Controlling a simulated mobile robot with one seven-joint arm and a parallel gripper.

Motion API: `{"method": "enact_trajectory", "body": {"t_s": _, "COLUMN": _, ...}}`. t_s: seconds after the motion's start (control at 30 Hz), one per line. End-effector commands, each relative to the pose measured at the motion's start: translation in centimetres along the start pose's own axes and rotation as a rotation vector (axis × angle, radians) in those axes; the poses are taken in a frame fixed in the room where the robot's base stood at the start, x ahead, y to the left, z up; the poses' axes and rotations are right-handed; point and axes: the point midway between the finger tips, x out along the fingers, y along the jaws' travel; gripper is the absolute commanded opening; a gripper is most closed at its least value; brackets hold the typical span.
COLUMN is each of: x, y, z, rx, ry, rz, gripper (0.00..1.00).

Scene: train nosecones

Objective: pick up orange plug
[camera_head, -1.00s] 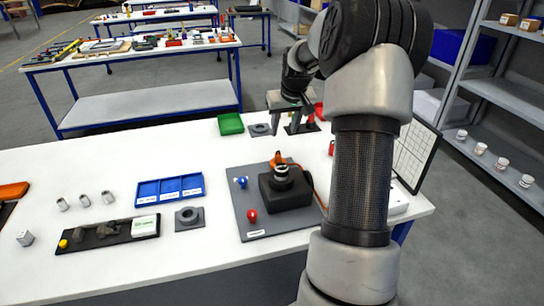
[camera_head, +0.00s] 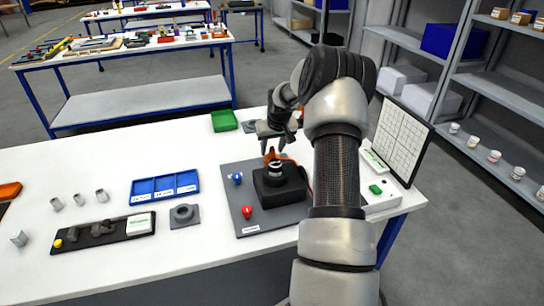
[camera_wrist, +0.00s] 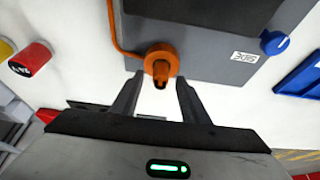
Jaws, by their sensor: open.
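The orange plug (camera_wrist: 161,62) with its orange cable shows in the wrist view, at the edge of a dark grey surface. It also shows in the head view (camera_head: 271,155), at the back of the black block (camera_head: 280,184) on the grey plate (camera_head: 243,203). My gripper (camera_wrist: 158,83) is open and empty. Its two fingers point toward the plug, with their tips on either side of its near end. I cannot tell whether they touch it. In the head view my gripper (camera_head: 277,139) hangs just above and behind the plug.
The plate carries a blue knob (camera_head: 236,178) and a red knob (camera_head: 247,212). A blue compartment tray (camera_head: 165,188) lies to the left. A green bin (camera_head: 224,121) stands at the back. A white device with a green button (camera_head: 376,189) is on the right.

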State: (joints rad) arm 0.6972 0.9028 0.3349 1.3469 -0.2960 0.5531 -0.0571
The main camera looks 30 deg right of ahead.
Motion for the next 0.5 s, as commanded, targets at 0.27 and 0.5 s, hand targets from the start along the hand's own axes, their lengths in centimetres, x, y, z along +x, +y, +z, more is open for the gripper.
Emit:
{"method": "enact_trajectory", "body": {"t_s": 0.27, "x": 0.65, "y": 0.01, "z": 0.00, "rx": -0.001, "ry": 0.000, "rz": 0.001, "gripper": 0.41}}
{"method": "enact_trajectory", "body": {"t_s": 0.5, "x": 0.63, "y": 0.00, "z": 0.01, "rx": -0.001, "ry": 0.000, "rz": 0.001, "gripper": 0.07}}
